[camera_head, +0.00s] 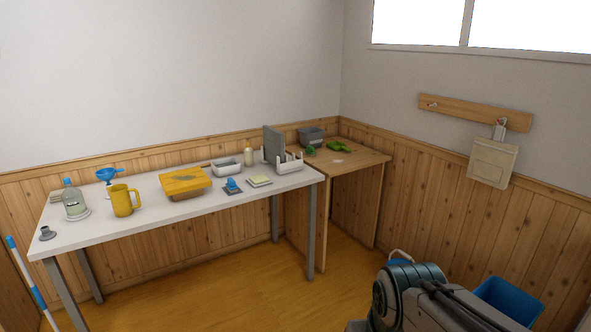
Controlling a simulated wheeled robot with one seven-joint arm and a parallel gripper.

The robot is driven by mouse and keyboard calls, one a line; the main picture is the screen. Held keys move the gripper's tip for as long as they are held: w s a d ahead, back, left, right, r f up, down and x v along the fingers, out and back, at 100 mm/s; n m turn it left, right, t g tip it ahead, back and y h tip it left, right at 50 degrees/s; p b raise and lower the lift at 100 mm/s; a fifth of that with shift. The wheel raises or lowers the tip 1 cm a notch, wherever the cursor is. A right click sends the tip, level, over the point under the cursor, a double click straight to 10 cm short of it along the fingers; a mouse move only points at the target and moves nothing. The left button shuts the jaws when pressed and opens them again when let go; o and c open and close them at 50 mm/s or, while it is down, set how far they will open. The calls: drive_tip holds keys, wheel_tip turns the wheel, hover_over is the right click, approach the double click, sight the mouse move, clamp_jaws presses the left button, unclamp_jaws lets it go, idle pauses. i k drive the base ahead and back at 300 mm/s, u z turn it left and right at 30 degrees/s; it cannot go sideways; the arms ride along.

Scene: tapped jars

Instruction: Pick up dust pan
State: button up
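A flat beige pan-like thing with a short pale handle, which looks like the dust pan (493,162), hangs on the right wall. It hangs by its handle from the wooden peg rail (475,112), clear of the floor and the tables. My arm shows at the bottom right, below and to the left of the dust pan and apart from it. My gripper's fingers do not show, so I cannot see whether they are open or shut.
A white table (110,225) holds a yellow mug (122,201), a yellow-topped box (185,183), a bottle and small items. A wooden table (365,163) stands in the corner. A blue bin (508,302) stands below the dust pan. The floor between is clear.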

sight(336, 146)
drive_tip(key=z, duration=0.3)
drive_tip(key=i, duration=4)
drive_tip(key=u, duration=0.05)
